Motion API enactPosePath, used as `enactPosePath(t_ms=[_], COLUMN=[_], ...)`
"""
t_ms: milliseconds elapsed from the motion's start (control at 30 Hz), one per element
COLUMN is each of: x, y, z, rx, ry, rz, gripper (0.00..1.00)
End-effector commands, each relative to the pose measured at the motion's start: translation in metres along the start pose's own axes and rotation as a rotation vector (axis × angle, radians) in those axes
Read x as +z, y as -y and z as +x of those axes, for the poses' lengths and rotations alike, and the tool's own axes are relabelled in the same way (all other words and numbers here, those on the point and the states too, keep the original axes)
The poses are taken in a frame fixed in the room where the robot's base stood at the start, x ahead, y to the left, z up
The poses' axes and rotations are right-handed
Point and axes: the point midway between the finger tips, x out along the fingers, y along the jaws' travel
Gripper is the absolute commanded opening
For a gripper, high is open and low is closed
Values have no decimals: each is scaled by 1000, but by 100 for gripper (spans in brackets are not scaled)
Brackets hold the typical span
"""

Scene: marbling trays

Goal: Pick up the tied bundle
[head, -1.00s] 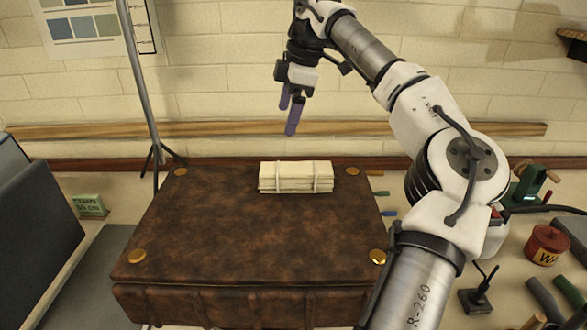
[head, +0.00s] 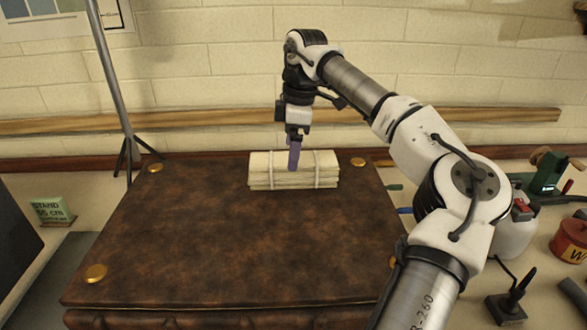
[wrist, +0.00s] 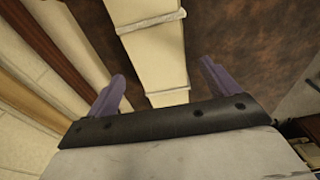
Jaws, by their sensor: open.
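The tied bundle (head: 325,172) is a cream stack of flat sheets bound with two pale bands. It lies near the back edge of a large brown leather-covered book (head: 215,230). My gripper (head: 294,160) points down at the bundle, with its purple fingers overlapping the bundle's middle in the head view. In the wrist view the bundle (wrist: 155,50) runs between the two spread fingers of my gripper (wrist: 165,80), with one finger to each side. The gripper is open and empty. How far the fingertips are above or down beside the bundle I cannot tell.
A thin metal stand (head: 112,80) rises at the book's back left, near a green sign (head: 50,212). A red tin (head: 570,240), a white bottle (head: 515,232) and a small black stand (head: 508,305) are on the right. The book's front top is clear.

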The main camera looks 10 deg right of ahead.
Motion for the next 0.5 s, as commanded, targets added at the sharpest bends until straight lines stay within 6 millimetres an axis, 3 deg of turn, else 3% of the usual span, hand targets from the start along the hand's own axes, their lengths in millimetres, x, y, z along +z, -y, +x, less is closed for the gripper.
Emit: enactPosePath(t_ms=[167,500], x=[1,7], y=[1,3], z=[11,54], rx=[-1,0], ry=[-1,-2], rz=[0,-1], gripper=[87,87])
